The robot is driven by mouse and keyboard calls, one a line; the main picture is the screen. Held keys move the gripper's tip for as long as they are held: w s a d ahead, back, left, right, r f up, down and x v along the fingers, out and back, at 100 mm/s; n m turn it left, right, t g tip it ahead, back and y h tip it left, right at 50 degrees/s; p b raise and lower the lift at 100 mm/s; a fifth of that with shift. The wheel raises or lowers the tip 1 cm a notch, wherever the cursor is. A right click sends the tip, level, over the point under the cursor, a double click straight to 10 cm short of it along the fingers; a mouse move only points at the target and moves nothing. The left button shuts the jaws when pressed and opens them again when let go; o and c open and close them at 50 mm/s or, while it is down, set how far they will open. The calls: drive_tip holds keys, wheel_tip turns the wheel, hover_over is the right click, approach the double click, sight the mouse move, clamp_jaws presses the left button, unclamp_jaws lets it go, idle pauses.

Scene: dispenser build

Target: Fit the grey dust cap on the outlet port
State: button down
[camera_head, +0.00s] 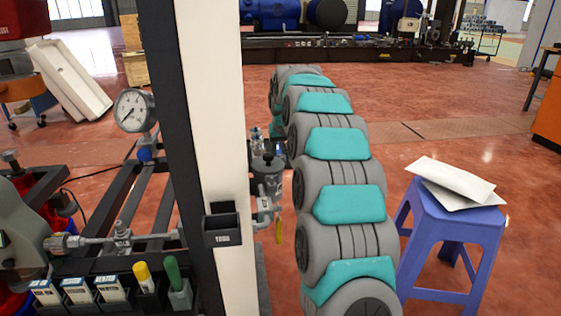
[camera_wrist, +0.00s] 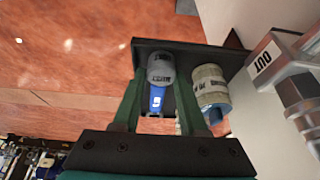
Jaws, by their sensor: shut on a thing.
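In the wrist view, my gripper (camera_wrist: 159,72) has its two green fingers closed on the sides of a grey cap (camera_wrist: 160,66). A blue part with a white mark (camera_wrist: 157,100) shows below the cap's grey end, between the fingers. The cap is in front of a dark plate or tray (camera_wrist: 205,55); I cannot tell whether it touches it. A metal fitting (camera_wrist: 293,88) with a label reading OUT (camera_wrist: 264,61) is at the right, apart from the cap. In the head view my gripper is not visible.
In the head view, a white post (camera_head: 212,110) carries a small black bin (camera_head: 222,230). A clear-bowled unit (camera_head: 267,178) stands behind it. A blue stool (camera_head: 450,225) is at right.

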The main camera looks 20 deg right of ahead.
sight(282, 156)
drive_tip(key=shift+r+p, duration=1.3)
drive_tip(key=shift+r, duration=1.45)
drive_tip(key=shift+r, duration=0.1)
